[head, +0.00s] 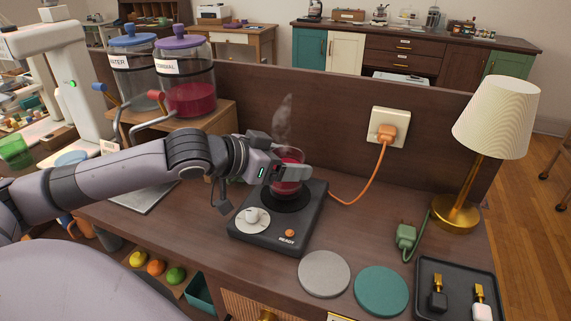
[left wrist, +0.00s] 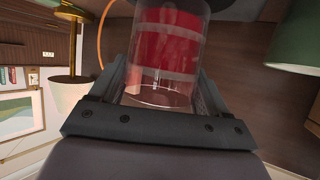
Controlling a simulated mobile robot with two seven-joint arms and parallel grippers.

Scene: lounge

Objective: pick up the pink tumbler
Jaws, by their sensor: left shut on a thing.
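The tumbler (head: 288,180) is clear glass with red-pink liquid in it, upright over the black round plate of a dark heater (head: 258,246). I cannot tell whether its base touches the plate. A wisp of steam rises above it. My left gripper (head: 290,172) comes from the left and is shut on the tumbler, with a finger along its side. In the left wrist view the tumbler (left wrist: 165,50) appears between the two fingers of the left gripper (left wrist: 160,92). My right gripper is not in view.
Two dispensers, blue-lidded (head: 134,65) and purple-lidded (head: 186,75), stand at the back left. An orange plug (head: 386,132) and cord are behind the heater. A lamp (head: 497,115), a grey disc (head: 324,274), a teal disc (head: 381,290) and a black tray (head: 455,263) stand to the right.

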